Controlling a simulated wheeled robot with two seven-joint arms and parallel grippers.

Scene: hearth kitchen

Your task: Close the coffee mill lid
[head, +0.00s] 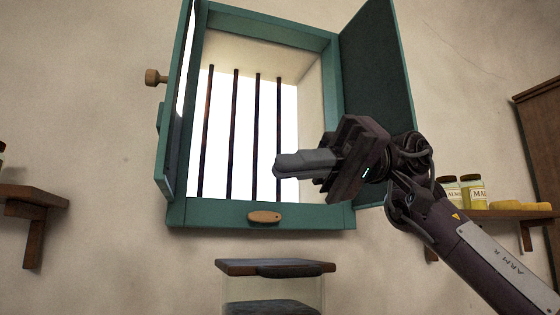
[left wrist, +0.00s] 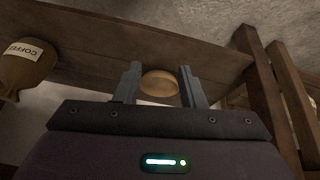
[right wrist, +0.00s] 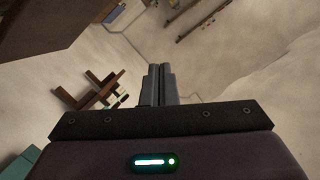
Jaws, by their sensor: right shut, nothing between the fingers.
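At the bottom of the head view is a clear-walled box with dark contents, which looks like the coffee mill (head: 322,290); its lower part is cut off. A flat dark wooden lid (head: 275,267) lies level across its top; I cannot tell whether it is fully seated. My right gripper (head: 280,164) is shut and empty, above the lid and in front of the window; its closed fingers show in the right wrist view (right wrist: 158,78). My left gripper (left wrist: 158,82) is open, with its fingers apart, and is outside the head view.
A green-framed barred window (head: 260,215) has its shutters (head: 375,60) open. Shelves stand at left (head: 35,195) and right (head: 500,215), the right one with jars (head: 472,190). The left wrist view shows a round tan thing (left wrist: 159,83) beyond the fingers and a coffee sack (left wrist: 25,65).

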